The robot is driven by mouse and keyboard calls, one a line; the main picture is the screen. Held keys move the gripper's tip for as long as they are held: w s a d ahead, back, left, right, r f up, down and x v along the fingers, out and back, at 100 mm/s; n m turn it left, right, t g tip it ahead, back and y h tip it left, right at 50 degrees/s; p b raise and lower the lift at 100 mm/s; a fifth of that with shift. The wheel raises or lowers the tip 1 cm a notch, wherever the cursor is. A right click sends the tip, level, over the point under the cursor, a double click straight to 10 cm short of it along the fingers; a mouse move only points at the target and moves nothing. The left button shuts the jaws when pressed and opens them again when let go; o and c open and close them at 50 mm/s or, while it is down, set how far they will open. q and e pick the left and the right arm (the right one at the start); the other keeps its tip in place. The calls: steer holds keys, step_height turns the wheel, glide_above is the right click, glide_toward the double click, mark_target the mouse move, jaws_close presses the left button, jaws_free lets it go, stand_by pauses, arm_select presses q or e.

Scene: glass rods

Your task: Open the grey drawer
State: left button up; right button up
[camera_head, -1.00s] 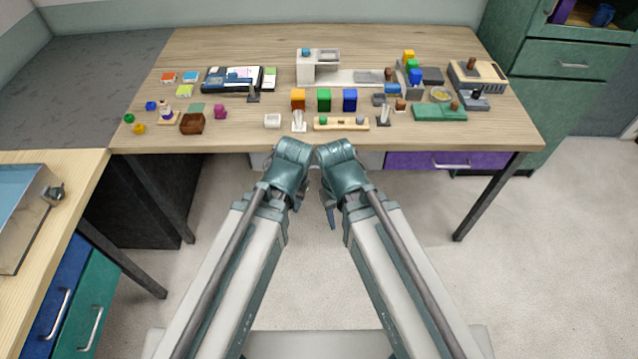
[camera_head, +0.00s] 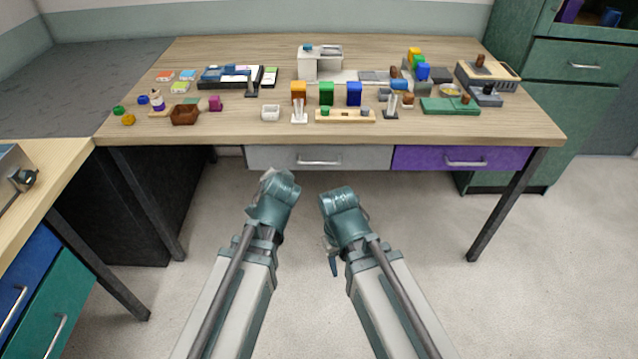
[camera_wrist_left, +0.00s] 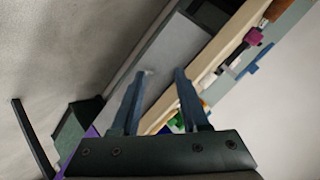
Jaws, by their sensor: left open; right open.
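The grey drawer (camera_head: 270,158) is under the front edge of the desk, flush with the purple drawer beside it, and looks closed. Its bar handle (camera_head: 319,162) is in clear view. My left gripper (camera_wrist_left: 160,76) is open and empty in the left wrist view, with its fingers pointing toward the grey drawer front (camera_wrist_left: 165,52); its fingers are mostly hidden by my wrist in the head view. My right gripper (camera_head: 333,262) is low in front of the desk, apart from the drawer; its fingers show only partly.
The purple drawer (camera_head: 500,158) is right of the grey one. Desk legs (camera_head: 505,205) stand at the sides. The desktop (camera_head: 240,130) holds many small items. A side table with blue (camera_head: 25,255) and green drawers is at left. Floor in front of the desk is clear.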

arm_select(q)
steer(key=w+f+m+t+b, duration=0.3)
steer(key=w+f+t+b, duration=0.15)
steer(key=b, duration=0.35)
steer(key=m+t+h+b, duration=0.3)
steer(key=m+h+b, duration=0.8)
steer(key=b, duration=1)
glide_toward(319, 164)
steer(key=s+a+f+m+y, duration=0.1)
steer(key=s, duration=0.2)
steer(key=shift+s+p, duration=0.1)
steer(key=shift+p, duration=0.2)
arm_select(e)
step_height(319, 164, down, 31)
steer(key=shift+r, duration=0.1)
arm_select(q)
steer(key=p+x, duration=0.1)
steer(key=x, duration=0.6)
steer(key=p+x, duration=0.1)
steer(key=x, duration=0.6)
steer(key=shift+a+r, duration=0.15)
steer(key=shift+r, duration=0.1)
arm_select(e)
step_height(319, 164, up, 2)
steer(key=shift+r, duration=0.25)
arm_select(q)
steer(key=shift+s, duration=0.1)
jaws_close()
